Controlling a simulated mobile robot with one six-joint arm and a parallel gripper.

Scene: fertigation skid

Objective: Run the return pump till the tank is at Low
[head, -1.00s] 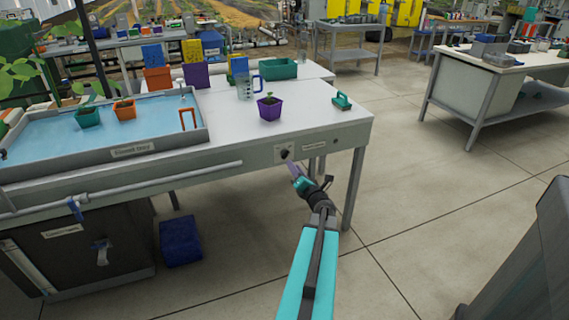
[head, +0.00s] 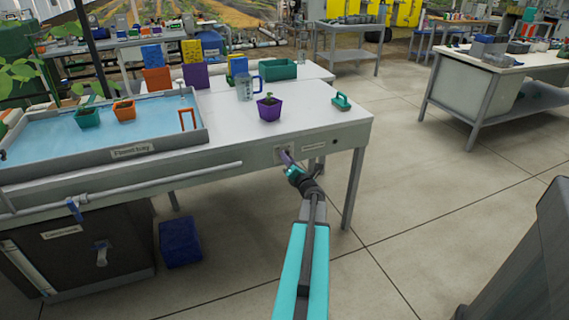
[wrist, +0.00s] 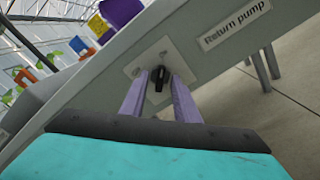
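The black return pump knob (wrist: 158,75) sits on a pale square plate (wrist: 143,62) on the bench's front, beside the "Return pump" label (wrist: 235,24). My gripper (wrist: 159,80) is open, with its two purple fingers on either side of the knob; a gap seems to show on each side. In the head view my gripper (head: 285,155) is at the plate and hides the knob. A dark tank (head: 75,255) stands under the bench at left. A pale upright strip (head: 27,268) is on its left side; its level marks are too small to read.
The flood tray (head: 135,151) with bluish water and potted seedlings lies on the bench's left. A purple pot (head: 269,108), a measuring jug (head: 246,88) and a green-handled brush (head: 341,101) stand on the bench top. A blue box (head: 180,241) is on the floor below.

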